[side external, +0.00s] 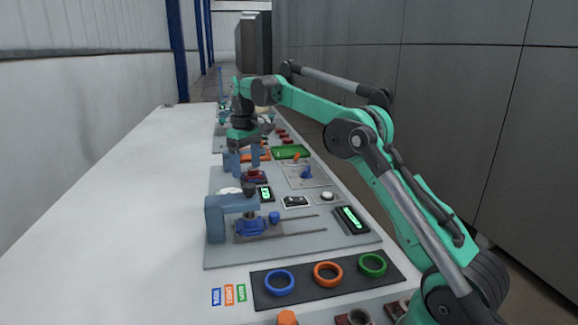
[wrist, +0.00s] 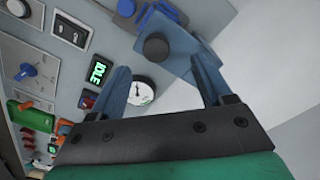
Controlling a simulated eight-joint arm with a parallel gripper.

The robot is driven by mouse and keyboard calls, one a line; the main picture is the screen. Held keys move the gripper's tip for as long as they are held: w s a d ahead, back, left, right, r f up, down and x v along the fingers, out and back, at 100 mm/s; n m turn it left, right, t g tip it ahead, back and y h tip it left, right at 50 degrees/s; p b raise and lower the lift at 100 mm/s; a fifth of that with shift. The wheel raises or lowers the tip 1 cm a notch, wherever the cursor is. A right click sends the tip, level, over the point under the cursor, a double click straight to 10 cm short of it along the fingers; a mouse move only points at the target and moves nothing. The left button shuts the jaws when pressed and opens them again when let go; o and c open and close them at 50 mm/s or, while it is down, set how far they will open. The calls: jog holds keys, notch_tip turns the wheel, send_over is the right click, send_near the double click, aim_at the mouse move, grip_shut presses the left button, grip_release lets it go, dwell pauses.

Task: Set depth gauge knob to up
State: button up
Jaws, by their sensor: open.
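My gripper (side external: 244,164) is open and empty above the far part of the grey work plate. In the wrist view its two blue fingers (wrist: 160,63) are spread apart. The round white dial gauge (wrist: 143,90) shows between the fingers, beside the left one; in the side view it is partly hidden (side external: 228,191). A dark round knob (wrist: 157,47) sits on the blue press bracket and also shows in the side view (side external: 249,190). A blue knob (wrist: 27,70) is on a pale panel, left of the gripper. No readable label shows which knob belongs to the depth gauge.
A lit display (wrist: 97,70) stands near the left finger. The blue bracket (side external: 215,220) rises from the plate. Coloured rings (side external: 328,274) lie on a black strip in front. The white table left of the plate is clear.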

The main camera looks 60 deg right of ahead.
aim_at(248, 185)
jog(key=shift+d+f, duration=0.3)
jog(key=shift+f, duration=2.75)
grip_shut()
jog(key=shift+a, duration=0.1)
